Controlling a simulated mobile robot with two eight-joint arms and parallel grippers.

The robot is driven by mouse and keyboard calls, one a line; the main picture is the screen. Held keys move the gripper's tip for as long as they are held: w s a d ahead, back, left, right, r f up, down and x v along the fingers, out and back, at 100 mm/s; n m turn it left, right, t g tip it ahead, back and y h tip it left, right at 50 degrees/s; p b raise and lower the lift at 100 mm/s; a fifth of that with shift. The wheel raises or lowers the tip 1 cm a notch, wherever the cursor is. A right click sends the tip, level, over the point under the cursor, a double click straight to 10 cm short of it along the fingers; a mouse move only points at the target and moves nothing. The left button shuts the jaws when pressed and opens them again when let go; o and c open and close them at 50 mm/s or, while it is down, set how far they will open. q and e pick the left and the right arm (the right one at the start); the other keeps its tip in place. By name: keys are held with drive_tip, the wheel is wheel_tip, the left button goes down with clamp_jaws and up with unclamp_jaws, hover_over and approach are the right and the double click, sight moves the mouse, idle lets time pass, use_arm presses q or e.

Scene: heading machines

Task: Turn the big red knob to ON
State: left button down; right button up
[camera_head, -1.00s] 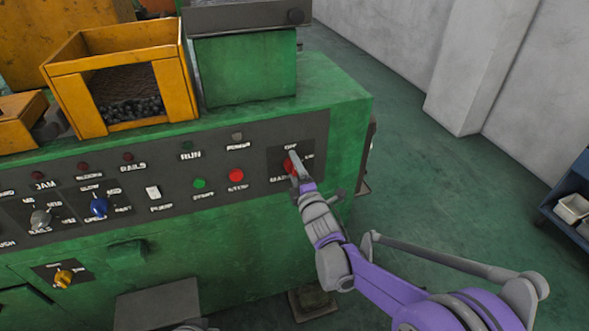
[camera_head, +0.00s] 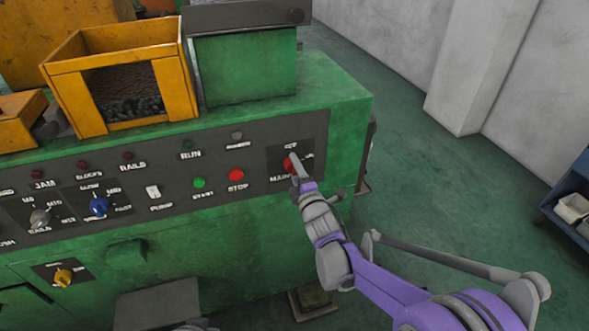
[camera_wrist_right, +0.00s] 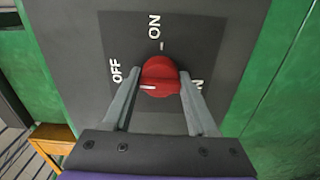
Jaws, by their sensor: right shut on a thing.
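The big red knob (camera_head: 289,164) sits at the right end of the machine's grey control panel (camera_head: 225,200). The wrist view shows the red knob (camera_wrist_right: 160,75) close up. Its white mark points left, on the OFF side. The ON label (camera_wrist_right: 154,27) is above the knob in that view and the OFF label (camera_wrist_right: 117,71) is to its left. My right gripper (camera_wrist_right: 158,88) is shut on the knob, one finger on each side; it also shows in the head view (camera_head: 298,168). The lower-right label is partly hidden by a finger.
A red stop button (camera_head: 236,174) and a green start button (camera_head: 199,183) are left of the knob. A blue knob (camera_head: 99,206) and a yellow knob (camera_head: 63,278) are further left. An orange bin (camera_head: 177,85) stands on the machine.

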drive_tip(key=m+b, duration=0.1)
drive_tip(key=m, duration=0.3)
drive_tip(key=shift+f+m+b, duration=0.1)
drive_tip(key=shift+m+b, duration=0.2)
drive_tip(key=shift+b, duration=0.1)
drive_tip(key=m+b, duration=0.1)
drive_tip(key=m, duration=0.3)
drive_tip(key=shift+m+b, duration=0.3)
drive_tip(key=shift+b, duration=0.1)
drive_tip(key=m+b, duration=0.2)
drive_tip(key=m, duration=0.2)
drive_tip(key=shift+m+b, duration=0.75)
drive_tip(key=shift+m, duration=1.35)
drive_tip(key=o, duration=1.4)
drive_tip(key=shift+c, duration=0.2)
drive_tip(key=shift+s, duration=0.15)
